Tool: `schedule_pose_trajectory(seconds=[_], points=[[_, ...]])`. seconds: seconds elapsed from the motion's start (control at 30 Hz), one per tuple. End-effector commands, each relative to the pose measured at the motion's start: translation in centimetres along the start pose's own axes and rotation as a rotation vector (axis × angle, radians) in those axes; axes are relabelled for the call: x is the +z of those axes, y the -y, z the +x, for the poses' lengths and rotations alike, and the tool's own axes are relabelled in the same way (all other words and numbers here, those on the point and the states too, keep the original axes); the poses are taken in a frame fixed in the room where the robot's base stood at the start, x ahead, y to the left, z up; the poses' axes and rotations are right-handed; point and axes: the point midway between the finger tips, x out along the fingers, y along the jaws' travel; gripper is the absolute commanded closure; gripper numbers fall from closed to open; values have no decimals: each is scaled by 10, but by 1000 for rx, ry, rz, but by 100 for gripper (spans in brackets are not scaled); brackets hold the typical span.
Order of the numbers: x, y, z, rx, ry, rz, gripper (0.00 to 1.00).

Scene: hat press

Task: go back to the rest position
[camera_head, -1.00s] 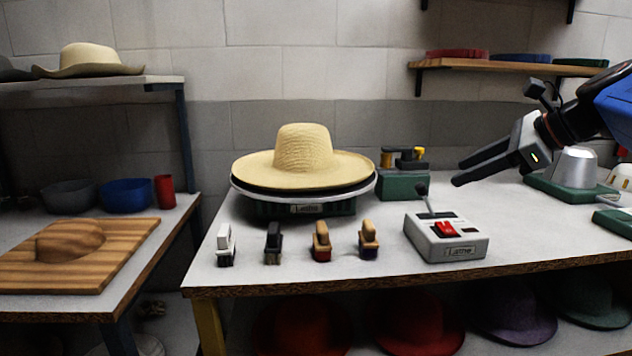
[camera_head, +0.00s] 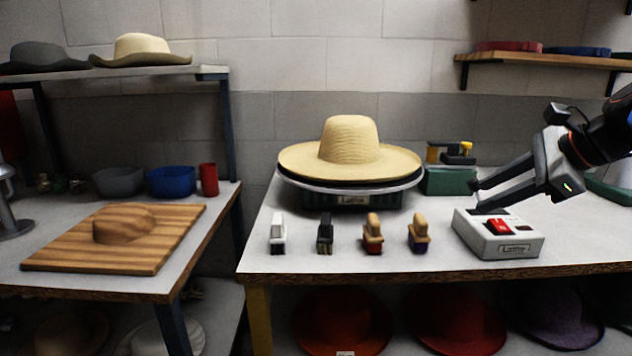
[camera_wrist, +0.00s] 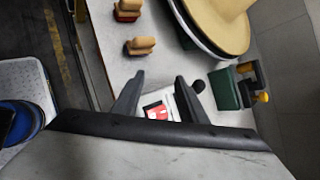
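My gripper (camera_head: 475,198) is at the right in the head view, above and behind the grey control box (camera_head: 497,236) with a red switch (camera_head: 497,226). Its two dark fingers are apart, with nothing held between them. In the wrist view my gripper (camera_wrist: 158,84) is open too, and the red switch (camera_wrist: 158,112) shows between the fingers. The box's lever is largely hidden behind the fingertips in the head view. I cannot tell whether a fingertip touches the lever.
A straw hat (camera_head: 349,150) sits on the press at the table's middle. Several small brushes (camera_head: 372,234) stand along the front. A green device (camera_head: 449,178) with yellow parts is behind the box. A wooden board (camera_head: 120,240) lies on the left table.

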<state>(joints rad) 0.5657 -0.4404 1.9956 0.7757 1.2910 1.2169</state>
Motion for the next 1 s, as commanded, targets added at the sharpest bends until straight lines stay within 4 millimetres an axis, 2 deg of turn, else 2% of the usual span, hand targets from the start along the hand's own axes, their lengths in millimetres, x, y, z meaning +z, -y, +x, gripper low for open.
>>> schedule_pose_trajectory(seconds=[0.27,0.47,0.7,0.9,1.0], points=[[-12,-62,29,89,-87,-320,61],[-36,-130,54,208,-167,-730,61],[-76,-204,75,368,-225,-1267,61],[-108,-248,86,491,-241,-1681,61],[-120,-260,90,534,-241,-1822,61]])
